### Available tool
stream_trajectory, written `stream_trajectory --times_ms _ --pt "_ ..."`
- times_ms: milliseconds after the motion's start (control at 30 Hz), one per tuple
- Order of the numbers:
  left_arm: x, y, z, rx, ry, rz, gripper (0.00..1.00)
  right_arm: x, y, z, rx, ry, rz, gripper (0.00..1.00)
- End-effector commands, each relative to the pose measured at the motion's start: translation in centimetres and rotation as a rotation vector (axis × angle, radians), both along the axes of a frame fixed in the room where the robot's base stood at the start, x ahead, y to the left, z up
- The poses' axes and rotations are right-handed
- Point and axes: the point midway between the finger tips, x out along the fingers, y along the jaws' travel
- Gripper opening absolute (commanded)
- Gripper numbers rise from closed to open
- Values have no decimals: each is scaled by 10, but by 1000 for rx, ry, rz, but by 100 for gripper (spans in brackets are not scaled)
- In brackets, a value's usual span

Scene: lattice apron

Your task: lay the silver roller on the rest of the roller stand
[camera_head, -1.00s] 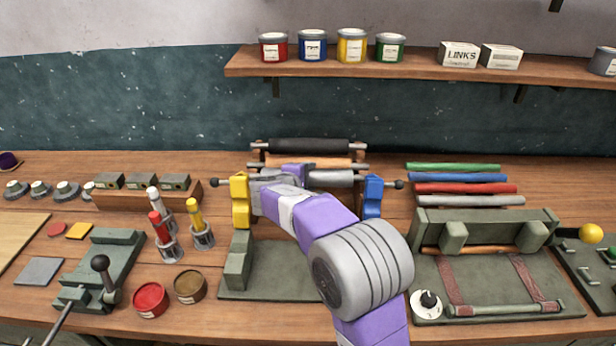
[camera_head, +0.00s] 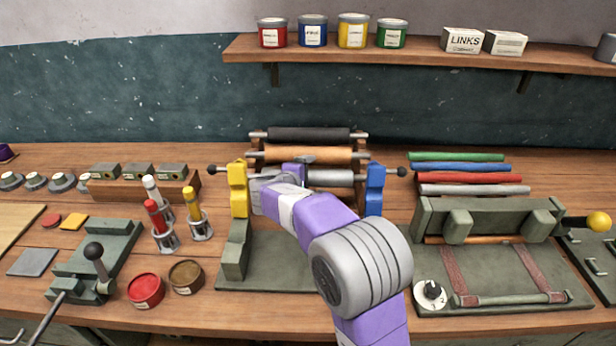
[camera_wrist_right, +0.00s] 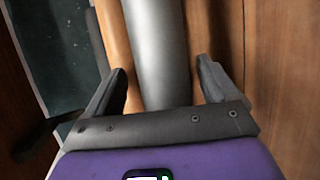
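The silver roller (camera_head: 332,178) lies level, low at the front of the wooden roller stand (camera_head: 360,146), below an orange-brown roller (camera_head: 312,154) and a black roller (camera_head: 308,134). My left gripper is not in view.
A green base with a yellow block (camera_head: 238,190) and a blue block (camera_head: 374,190) stands in front of the stand. Coloured rods (camera_head: 468,178) lie to the right, behind a green press (camera_head: 490,265). Ink tins (camera_head: 146,290) and markers stand at left.

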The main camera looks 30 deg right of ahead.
Motion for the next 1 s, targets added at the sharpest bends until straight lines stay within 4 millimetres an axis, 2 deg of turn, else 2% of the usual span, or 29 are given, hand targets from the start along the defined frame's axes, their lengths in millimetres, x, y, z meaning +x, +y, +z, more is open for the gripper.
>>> stream_trajectory --times_ms 267,700,1000 --pt "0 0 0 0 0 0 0 -1 1 -3 3 6 0 87" --pt "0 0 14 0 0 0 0 -32 49 27 2 3 3 87" --pt "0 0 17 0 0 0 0 -38 58 32 1 2 0 87"
